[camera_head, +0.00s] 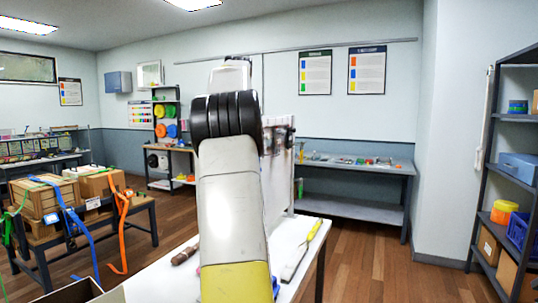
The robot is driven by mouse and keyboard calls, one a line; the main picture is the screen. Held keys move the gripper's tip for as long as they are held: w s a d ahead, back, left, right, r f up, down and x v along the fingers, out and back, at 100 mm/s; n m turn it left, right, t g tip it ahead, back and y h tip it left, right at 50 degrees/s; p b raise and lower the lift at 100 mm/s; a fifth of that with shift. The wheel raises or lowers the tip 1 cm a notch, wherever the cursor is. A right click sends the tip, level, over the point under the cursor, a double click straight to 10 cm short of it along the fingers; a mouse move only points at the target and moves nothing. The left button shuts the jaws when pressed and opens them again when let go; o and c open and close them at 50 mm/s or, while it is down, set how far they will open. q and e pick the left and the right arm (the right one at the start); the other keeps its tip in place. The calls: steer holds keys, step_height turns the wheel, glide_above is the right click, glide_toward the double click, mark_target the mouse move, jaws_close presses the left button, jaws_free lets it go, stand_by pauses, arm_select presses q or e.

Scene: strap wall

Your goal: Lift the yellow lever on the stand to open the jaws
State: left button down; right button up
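One of my arms rises from the bottom middle and covers the centre of the view; I cannot tell which one. Neither gripper's fingers show. A stand-like upright panel (278,178) with dark metal parts (279,137) near its top stands on the white table (172,279), mostly hidden behind the arm. No yellow lever or jaws can be made out on it. A tool with a yellow handle (314,230) lies on the table to the right of the arm.
A brown-handled tool (185,255) lies left of the arm. A bench with strapped boxes (98,183) stands at the left, with blue and orange straps (122,225) hanging down. A grey workbench (355,166) is at the back, shelves (484,150) at the right. Open floor lies between.

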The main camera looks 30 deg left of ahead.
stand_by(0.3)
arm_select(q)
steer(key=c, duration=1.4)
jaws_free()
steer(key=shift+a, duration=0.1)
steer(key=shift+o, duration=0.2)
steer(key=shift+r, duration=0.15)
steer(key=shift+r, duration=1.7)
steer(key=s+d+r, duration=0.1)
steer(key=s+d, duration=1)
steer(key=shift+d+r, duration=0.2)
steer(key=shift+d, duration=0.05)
